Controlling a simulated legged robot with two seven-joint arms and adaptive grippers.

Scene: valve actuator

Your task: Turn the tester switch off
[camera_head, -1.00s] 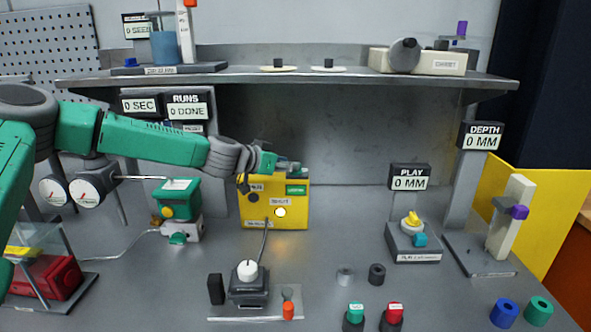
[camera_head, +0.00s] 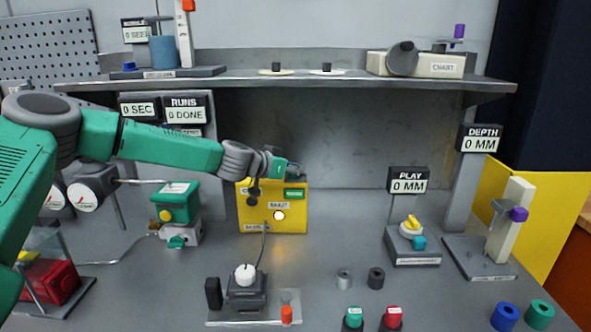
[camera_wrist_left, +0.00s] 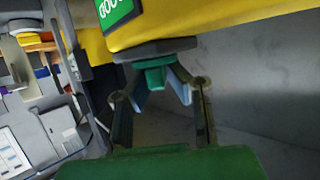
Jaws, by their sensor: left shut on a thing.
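The yellow tester box (camera_head: 290,222) stands on the bench in the middle of the head view, with a green panel, labels and a round pale lamp on its front. My left gripper (camera_head: 294,172) is at the box's top edge. In the left wrist view, the left gripper (camera_wrist_left: 160,88) is shut on a small green switch knob (camera_wrist_left: 155,74) that sticks out of a dark round base (camera_wrist_left: 150,48) on the yellow box. In the head view my gripper hides the switch, so which way it is set cannot be told. My right gripper is not in view.
A green unit with a yellow knob (camera_head: 176,203) stands left of the box. A black fixture with a white knob (camera_head: 246,283) stands in front. A shelf (camera_head: 340,80) runs above. The bench right of the box is clear up to the play gauge (camera_head: 413,258).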

